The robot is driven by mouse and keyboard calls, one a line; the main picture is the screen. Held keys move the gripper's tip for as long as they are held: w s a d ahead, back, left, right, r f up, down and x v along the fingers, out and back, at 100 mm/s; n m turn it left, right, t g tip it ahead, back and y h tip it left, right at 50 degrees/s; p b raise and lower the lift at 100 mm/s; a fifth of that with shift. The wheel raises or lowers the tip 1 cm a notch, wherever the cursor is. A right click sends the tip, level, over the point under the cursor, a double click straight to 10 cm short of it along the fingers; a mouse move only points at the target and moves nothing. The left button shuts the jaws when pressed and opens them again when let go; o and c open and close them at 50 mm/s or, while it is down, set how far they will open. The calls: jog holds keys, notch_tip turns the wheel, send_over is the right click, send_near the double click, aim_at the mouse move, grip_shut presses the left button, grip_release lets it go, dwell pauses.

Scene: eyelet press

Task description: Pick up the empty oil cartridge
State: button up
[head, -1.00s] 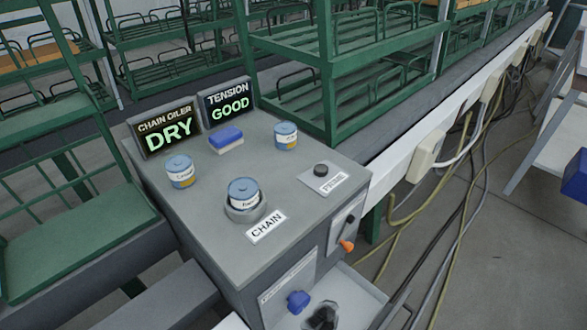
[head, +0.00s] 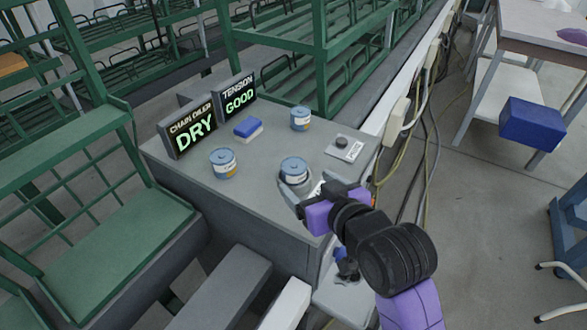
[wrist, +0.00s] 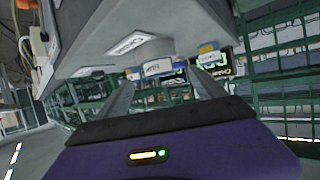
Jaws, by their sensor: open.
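Two similar cartridges stand loose on the top: one at the left (head: 223,162), one at the back right (head: 300,119). My gripper (head: 303,196) is open and empty, just in front of the socketed cartridge. In the wrist view a cartridge (wrist: 157,68) shows between the open fingers (wrist: 165,88), apparently not touched. The CHAIN label (wrist: 131,43) shows there too. The gripper hides part of the socket in the head view.
The chain oiler display (head: 187,131) reads DRY; the tension display (head: 238,97) reads GOOD. A blue and white block (head: 248,129) lies before them. The PRIME button (head: 342,142) is right of the socket. Green racks (head: 330,60) stand behind and left.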

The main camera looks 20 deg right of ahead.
aim_at(297, 168)
jog(key=shift+w+r, duration=0.65)
jog(key=shift+r, duration=0.1)
jog(key=shift+g, duration=0.3)
jog(key=shift+p+x, duration=0.45)
jog(key=shift+x, duration=3.45)
jog(key=shift+d, duration=0.15)
jog(key=shift+c, duration=0.5)
jog(key=c, duration=1.4)
jog(key=shift+o, duration=0.2)
